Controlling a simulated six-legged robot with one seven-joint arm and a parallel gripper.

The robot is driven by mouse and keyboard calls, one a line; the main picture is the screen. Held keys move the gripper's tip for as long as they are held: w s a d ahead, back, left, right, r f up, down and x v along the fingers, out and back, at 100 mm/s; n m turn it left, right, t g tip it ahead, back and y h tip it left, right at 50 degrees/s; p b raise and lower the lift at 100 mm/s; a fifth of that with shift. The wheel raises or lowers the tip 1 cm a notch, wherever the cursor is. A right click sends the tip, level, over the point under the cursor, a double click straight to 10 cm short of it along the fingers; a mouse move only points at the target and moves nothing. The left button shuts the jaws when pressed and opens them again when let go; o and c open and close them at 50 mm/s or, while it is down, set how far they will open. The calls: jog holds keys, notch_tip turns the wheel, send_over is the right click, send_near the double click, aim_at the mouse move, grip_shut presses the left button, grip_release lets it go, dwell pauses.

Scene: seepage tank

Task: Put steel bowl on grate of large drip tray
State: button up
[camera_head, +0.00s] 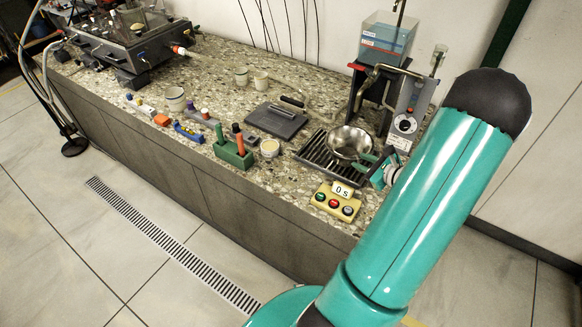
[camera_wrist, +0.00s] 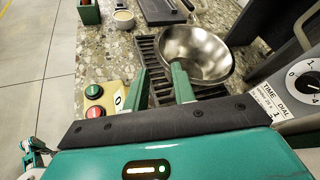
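The shiny steel bowl (camera_head: 350,142) is at the right part of the dark slatted grate of the large drip tray (camera_head: 318,158), with its opening up. In the wrist view the bowl (camera_wrist: 205,50) overlaps the right side of the grate (camera_wrist: 148,50); I cannot tell whether its underside fully rests on the slats. My gripper (camera_head: 374,160) is at the bowl's near right side. In the wrist view my gripper (camera_wrist: 161,70) has its green fingers apart. The right fingertip overlaps the bowl's near wall, and the left one is outside it over the grate.
A dial unit (camera_head: 408,112) stands close on the right. A dark flat scale-like plate (camera_head: 277,121) and a green holder (camera_head: 234,153) are to the left.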

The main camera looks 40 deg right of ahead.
jog(key=w+a+r+n+g+y, duration=0.25)
jog(key=a+r+n, duration=0.2)
jog(key=a, duration=0.35)
jog(key=w+a+r+n+g+y, duration=0.1)
jog(key=w+a+r+n+y, duration=0.1)
jog(key=w+a+r+n, duration=0.45)
jog(key=w+a+r+n+g+y, duration=0.15)
jog(key=a+n, duration=0.25)
jog(key=a, duration=0.6)
jog(key=s+a+r+n+g+h, duration=0.1)
jog(key=s+a+r+n, duration=0.3)
jog(key=a+n, duration=0.2)
jog(key=s+a+r+n+g+h, duration=0.1)
jog(key=s+a+r+n+h, duration=0.1)
jog(key=s+a+r+n, duration=0.2)
jog(key=s+a+r+n+g+h, duration=0.1)
jog(key=s+a+r+n, duration=0.3)
jog(key=a+n, duration=0.3)
jog(key=a, duration=0.3)
jog(key=shift+a+r+n+h, duration=0.15)
jog(key=shift+r+n+h, duration=0.25)
